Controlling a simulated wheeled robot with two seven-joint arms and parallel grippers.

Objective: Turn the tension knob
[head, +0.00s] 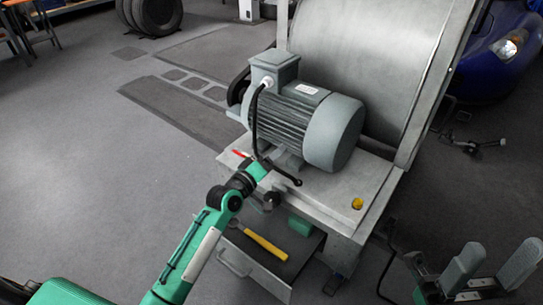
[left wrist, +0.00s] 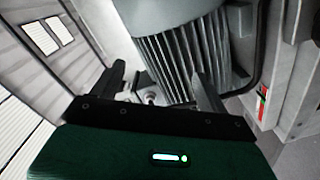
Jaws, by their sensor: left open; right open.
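A small dark round knob (head: 272,199), which may be the tension knob, sits at the front edge of the bench, below the grey motor (head: 308,120). A black lever (head: 286,176) shows just above it. My left arm reaches in from the lower left and ends close beside the lever and knob; its fingers are hard to make out in the head view. In the left wrist view my left gripper (left wrist: 157,78) is open, its dark fingers apart in front of the finned motor (left wrist: 178,55). My right gripper (head: 490,268) is open and empty at the lower right, away from the bench.
A large metal roller drum (head: 375,55) stands behind the motor. A yellow button (head: 357,203) is on the bench's right corner. An open drawer (head: 238,266) below holds a yellow-handled tool (head: 264,243) and a green block (head: 299,226).

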